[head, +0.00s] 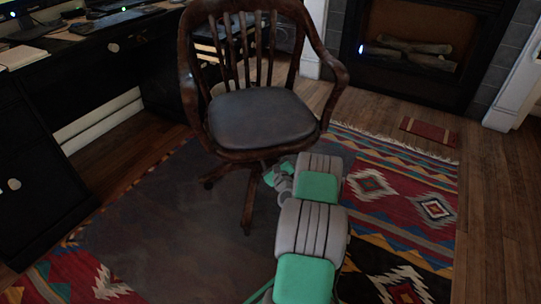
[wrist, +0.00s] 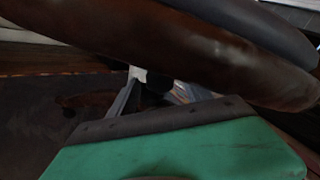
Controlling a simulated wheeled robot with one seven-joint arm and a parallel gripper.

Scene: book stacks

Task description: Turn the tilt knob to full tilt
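The wooden swivel chair (head: 255,120) with a dark padded seat stands in the middle of the head view. My arm reaches to the underside of its seat. My gripper (head: 270,174) is small there, just below the seat's front edge. In the wrist view the brown seat rim (wrist: 170,45) crosses above my gripper (wrist: 155,92), and my green housing fills the lower part. A dark shape lies between the pale finger parts; I cannot tell whether it is the tilt knob. I cannot make out the knob in either view. Whether the fingers are open or shut is unclear.
A black desk (head: 95,60) stands to the left of the chair. A patterned rug (head: 385,205) lies under the chair and to the right. A fireplace (head: 425,45) is at the back right. Bare wood floor (head: 495,210) is clear at the right.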

